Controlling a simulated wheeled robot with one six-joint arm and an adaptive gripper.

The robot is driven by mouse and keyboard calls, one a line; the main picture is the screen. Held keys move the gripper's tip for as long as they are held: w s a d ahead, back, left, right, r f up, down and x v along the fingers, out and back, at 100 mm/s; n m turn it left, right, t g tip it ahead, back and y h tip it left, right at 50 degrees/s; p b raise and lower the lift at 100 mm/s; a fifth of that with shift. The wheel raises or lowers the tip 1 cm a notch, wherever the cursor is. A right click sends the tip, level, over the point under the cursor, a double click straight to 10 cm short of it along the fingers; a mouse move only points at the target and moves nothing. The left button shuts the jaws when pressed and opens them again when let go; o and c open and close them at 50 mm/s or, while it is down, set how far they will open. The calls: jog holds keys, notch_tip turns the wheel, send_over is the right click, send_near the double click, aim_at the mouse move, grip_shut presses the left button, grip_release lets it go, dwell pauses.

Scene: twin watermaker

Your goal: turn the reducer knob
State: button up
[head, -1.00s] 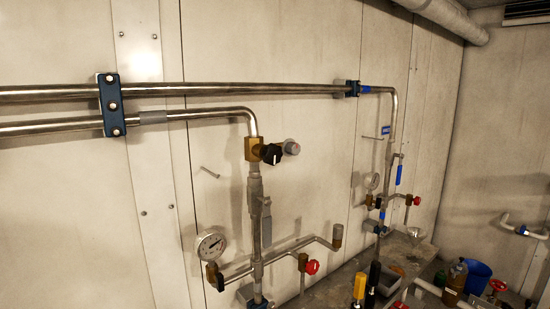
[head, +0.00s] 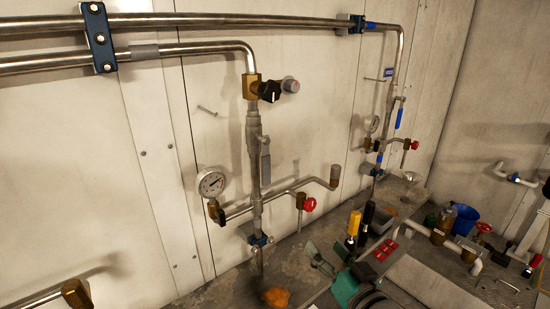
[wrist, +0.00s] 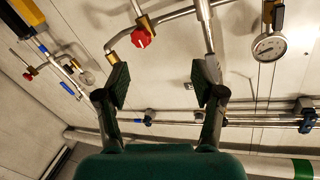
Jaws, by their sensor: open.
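A black knob (head: 269,91) sits on a brass fitting (head: 251,87) at the top of the left vertical pipe in the head view. A grey round knob (head: 290,85) is just to its right; I cannot tell for certain which is the reducer knob. My green gripper (head: 331,257) shows low in the head view, well below and right of both knobs and apart from them. In the wrist view my gripper (wrist: 161,84) is open, with nothing visible between its pads. Its right finger covers part of the pipework, and I cannot make out the black knob there.
A red knob (head: 309,204) and a pressure gauge (head: 211,184) are on the lower pipe branch. Horizontal pipes (head: 200,48) run along the wall.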

jog(key=w+a+r+n+y, duration=0.2)
jog(key=w+r+n+y, duration=0.15)
jog(key=r, duration=1.15)
jog(key=n+g+y, duration=0.1)
jog(key=n+g, duration=0.1)
jog(key=n, duration=0.1)
send_near(273, 92)
jog(key=x, duration=0.9)
jog(key=shift+w+a, duration=0.1)
jog(key=shift+w, duration=0.15)
jog(key=c, duration=1.1)
